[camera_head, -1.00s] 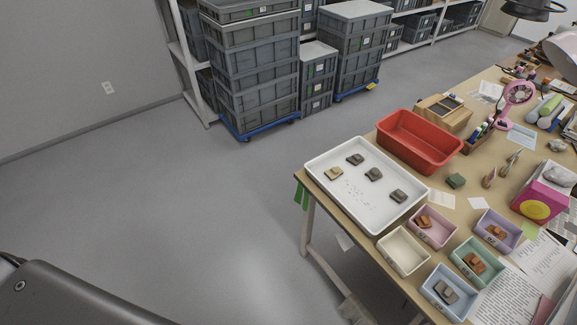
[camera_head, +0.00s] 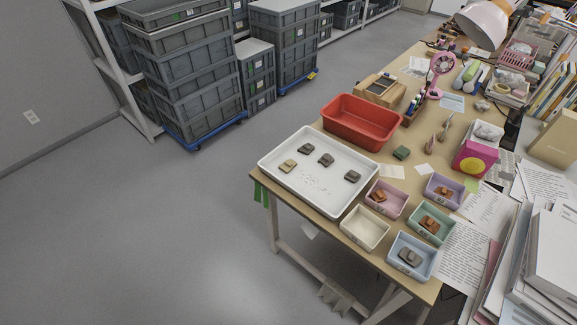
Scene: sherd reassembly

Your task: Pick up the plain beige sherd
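The plain beige sherd (camera_head: 287,166) lies at the left side of the white tray (camera_head: 268,168), near its left corner. Several darker grey-brown sherds share the tray: one (camera_head: 306,149) at the back, one (camera_head: 326,160) near the middle and one (camera_head: 352,176) toward the right. Small crumbs are scattered in the tray's front half. Neither of my grippers shows in the head view.
The tray stands at the table's left end. A red bin (camera_head: 358,122) is behind it. An empty cream box (camera_head: 364,228) and pink, purple, green and blue boxes holding sherds stand to its right. Stacked grey crates (camera_head: 185,75) are at the back left; the floor between is clear.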

